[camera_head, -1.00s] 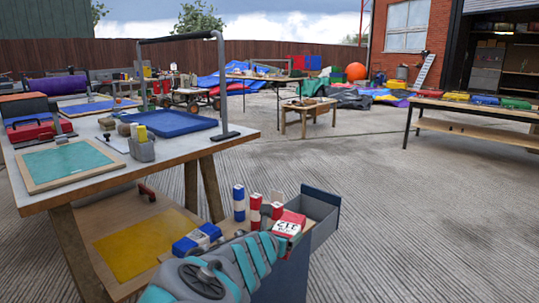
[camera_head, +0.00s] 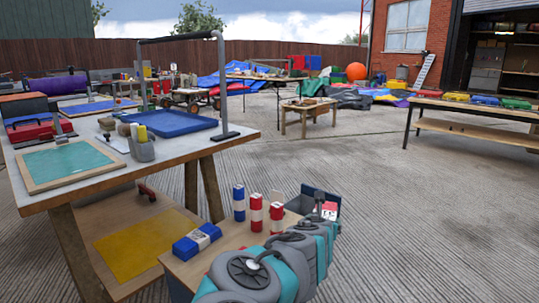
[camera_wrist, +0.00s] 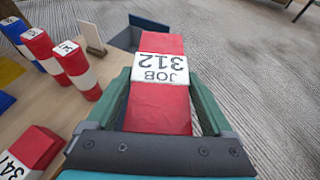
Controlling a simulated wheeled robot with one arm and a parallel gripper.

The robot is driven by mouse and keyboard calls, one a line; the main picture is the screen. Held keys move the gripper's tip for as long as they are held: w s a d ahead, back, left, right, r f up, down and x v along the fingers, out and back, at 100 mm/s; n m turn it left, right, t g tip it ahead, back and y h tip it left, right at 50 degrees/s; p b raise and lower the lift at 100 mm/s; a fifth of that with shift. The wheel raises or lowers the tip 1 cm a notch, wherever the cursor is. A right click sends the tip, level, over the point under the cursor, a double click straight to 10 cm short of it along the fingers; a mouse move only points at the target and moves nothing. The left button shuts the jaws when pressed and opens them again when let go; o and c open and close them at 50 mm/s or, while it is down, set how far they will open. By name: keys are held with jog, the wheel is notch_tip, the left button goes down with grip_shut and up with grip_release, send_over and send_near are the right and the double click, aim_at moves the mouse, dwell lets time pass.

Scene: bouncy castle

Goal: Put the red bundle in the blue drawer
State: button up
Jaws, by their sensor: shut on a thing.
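My gripper (camera_wrist: 165,95) is shut on a red bundle (camera_wrist: 160,112) with a white band reading "JOB 312". The green fingers hold it on both sides in the wrist view. Only a small part of the bundle (camera_head: 329,209) shows past my arm in the head view. The open blue drawer (camera_head: 326,196) is at the right end of the low wooden unit, mostly hidden by my arm and the bundle. In the wrist view its blue edge (camera_wrist: 148,22) shows beyond the bundle's far end. Whether the bundle is above or inside the drawer cannot be told.
On the low wooden top (camera_head: 230,239) stand a blue bundle (camera_head: 239,203) and two red ones (camera_head: 256,213). A blue bundle (camera_head: 197,240) lies nearby. Another red bundle (camera_wrist: 35,150) lies close left of my gripper.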

aim_at(324, 211)
jog(key=shift+d+r+p, duration=0.1)
jog(key=shift+r+p, duration=1.35)
jog(key=shift+r, duration=0.15)
jog(key=shift+f, duration=0.3)
notch_tip(324, 211, down, 14)
jog(key=w+n+y, duration=0.2)
jog(key=n+y, duration=0.1)
jog(key=y, duration=0.1)
jog(key=shift+w+r, duration=0.2)
jog(key=shift+w, duration=0.15)
jog(key=shift+t, duration=0.3)
